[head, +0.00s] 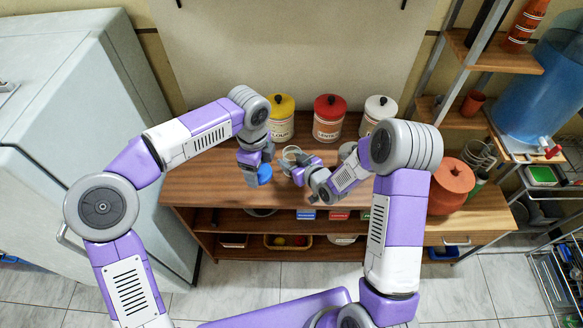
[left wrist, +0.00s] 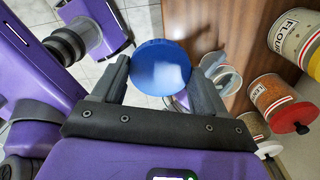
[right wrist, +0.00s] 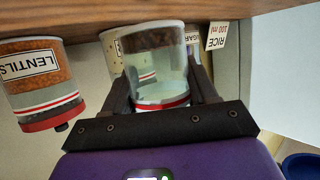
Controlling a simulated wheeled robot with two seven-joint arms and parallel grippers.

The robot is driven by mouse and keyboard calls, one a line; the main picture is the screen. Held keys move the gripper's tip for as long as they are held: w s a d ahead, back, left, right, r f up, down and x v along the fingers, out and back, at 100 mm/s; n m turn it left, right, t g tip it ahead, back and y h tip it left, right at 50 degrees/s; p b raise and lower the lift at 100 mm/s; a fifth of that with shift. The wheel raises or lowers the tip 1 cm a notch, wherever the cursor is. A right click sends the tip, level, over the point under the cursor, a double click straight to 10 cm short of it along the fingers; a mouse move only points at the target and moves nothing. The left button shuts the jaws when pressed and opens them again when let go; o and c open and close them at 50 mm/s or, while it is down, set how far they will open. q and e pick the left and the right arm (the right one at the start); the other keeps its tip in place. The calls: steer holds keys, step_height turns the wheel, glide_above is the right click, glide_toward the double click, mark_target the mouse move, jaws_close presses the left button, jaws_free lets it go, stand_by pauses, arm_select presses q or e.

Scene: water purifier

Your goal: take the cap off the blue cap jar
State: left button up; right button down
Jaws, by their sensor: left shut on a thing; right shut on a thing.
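The blue cap (head: 264,173) is held between the fingers of my left gripper (head: 256,160). It shows as a flat blue disc in the left wrist view (left wrist: 162,67). My right gripper (head: 297,172) is shut on the jar (head: 291,153), a clear glass body with a red and white band (right wrist: 160,85). The jar's mouth looks open in the head view, and the cap is apart from it, to its front left. In the left wrist view the jar (left wrist: 217,68) is just beyond the cap. Fingers hide part of the jar.
Canisters with yellow (head: 281,105), red (head: 330,106) and white (head: 380,107) lids stand along the back of the wooden counter (head: 200,185). An orange-red round container (head: 452,177) stands at the right. The counter's left part is clear. A grey fridge (head: 60,90) is at the left.

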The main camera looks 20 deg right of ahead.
steer(key=shift+f, duration=1.75)
steer(key=shift+b, duration=0.3)
steer(key=shift+f, duration=0.2)
steer(key=shift+c, duration=1.6)
jaws_free()
